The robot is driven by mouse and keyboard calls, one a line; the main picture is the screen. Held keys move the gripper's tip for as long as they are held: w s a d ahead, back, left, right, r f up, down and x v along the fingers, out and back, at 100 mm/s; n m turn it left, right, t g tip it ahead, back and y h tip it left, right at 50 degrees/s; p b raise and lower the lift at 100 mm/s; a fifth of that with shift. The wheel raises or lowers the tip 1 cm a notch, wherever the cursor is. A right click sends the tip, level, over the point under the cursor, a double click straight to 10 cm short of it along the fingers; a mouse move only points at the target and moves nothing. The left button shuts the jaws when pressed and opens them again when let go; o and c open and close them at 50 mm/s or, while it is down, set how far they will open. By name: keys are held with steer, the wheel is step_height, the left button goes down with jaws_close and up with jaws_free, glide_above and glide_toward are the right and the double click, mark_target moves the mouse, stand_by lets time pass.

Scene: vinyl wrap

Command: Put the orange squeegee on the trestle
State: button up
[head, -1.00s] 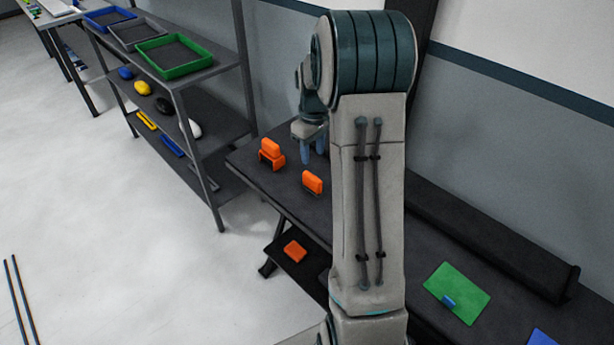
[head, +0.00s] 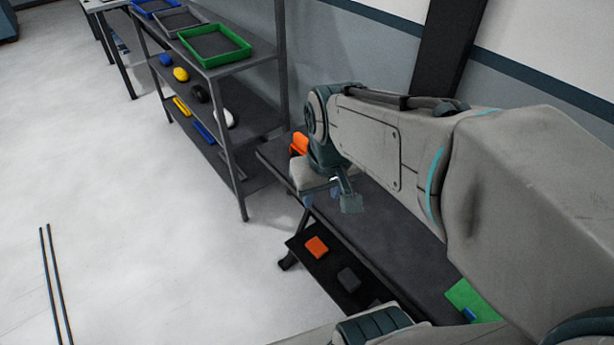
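The dark trestle table (head: 385,228) runs along the wall, with a splayed leg and a lower shelf. An orange object (head: 299,143) stands at its far left end, partly hidden by my wrist. My gripper (head: 330,201) hangs at the table's front edge, its bluish fingers apart and no orange thing visible between them. The second orange piece, seen earlier on the tabletop, is hidden or covered by my arm. A flat orange block (head: 316,247) lies on the lower shelf. I cannot tell for certain which orange piece is the squeegee.
A dark block (head: 348,279) lies beside the orange block. A green sheet (head: 468,297) lies on the table near my arm. A metal rack (head: 237,165) at the left holds trays, including a green one (head: 249,55), and several small coloured items. The floor at left is open.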

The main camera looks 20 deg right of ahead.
steer(key=shift+s+a+f+m, duration=0.1)
steer(key=shift+s+a, duration=0.1)
steer(key=shift+s, duration=0.4)
steer(key=shift+s+a+f+m, duration=0.1)
steer(key=shift+s+a, duration=0.15)
steer(key=shift+s, duration=0.4)
steer(key=shift+s+a+f+m, duration=0.1)
steer(key=shift+s+a, duration=0.1)
steer(key=shift+s, duration=0.4)
steer(key=shift+a, duration=0.1)
